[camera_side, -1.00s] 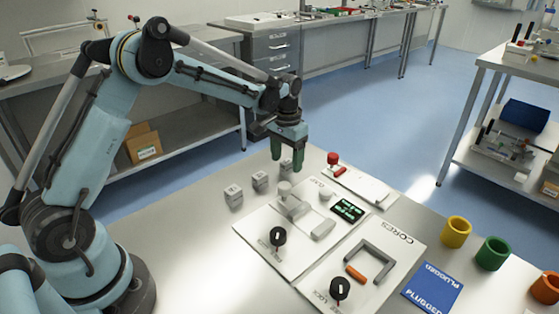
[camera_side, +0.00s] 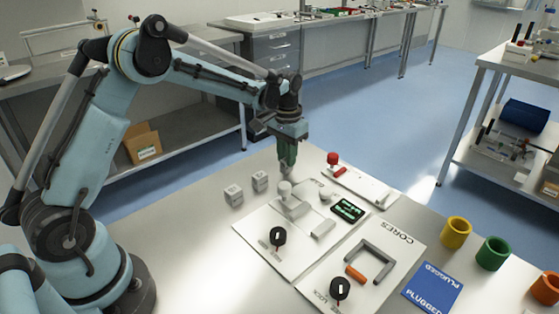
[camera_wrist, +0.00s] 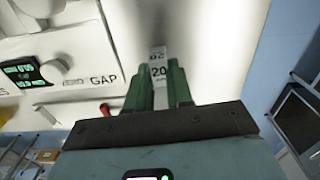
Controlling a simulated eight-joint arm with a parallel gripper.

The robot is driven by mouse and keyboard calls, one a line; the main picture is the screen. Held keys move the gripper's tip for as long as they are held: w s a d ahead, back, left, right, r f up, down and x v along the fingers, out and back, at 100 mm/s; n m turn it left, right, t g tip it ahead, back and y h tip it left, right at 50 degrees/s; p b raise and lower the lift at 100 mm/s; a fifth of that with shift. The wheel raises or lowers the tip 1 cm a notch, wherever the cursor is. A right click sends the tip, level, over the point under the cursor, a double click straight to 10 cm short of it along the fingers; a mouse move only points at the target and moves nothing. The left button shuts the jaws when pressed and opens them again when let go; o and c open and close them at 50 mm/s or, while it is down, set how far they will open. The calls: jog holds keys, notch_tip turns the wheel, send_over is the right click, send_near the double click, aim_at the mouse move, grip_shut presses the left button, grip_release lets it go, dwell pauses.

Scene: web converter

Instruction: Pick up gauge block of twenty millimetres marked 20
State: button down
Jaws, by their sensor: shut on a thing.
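The gauge block marked 20 (camera_wrist: 158,70) is a small pale grey block with dark numerals, seen between the green fingers in the wrist view. My gripper (camera_side: 287,170) points down and is shut on this block, low over the bench top behind the fixture panel. In the wrist view the fingertips (camera_wrist: 157,76) press on either side of the block. In the side view the fingers mostly hide the block, and I cannot tell whether it touches the bench.
Two other grey blocks (camera_side: 233,195) (camera_side: 260,181) stand to the left. The panel with a black knob (camera_side: 278,236) and green display (camera_side: 347,210) lies in front. A red button (camera_side: 333,159) stands to the right. Coloured rings (camera_side: 456,232) are at far right.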

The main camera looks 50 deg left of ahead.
jog(key=shift+r, duration=2.65)
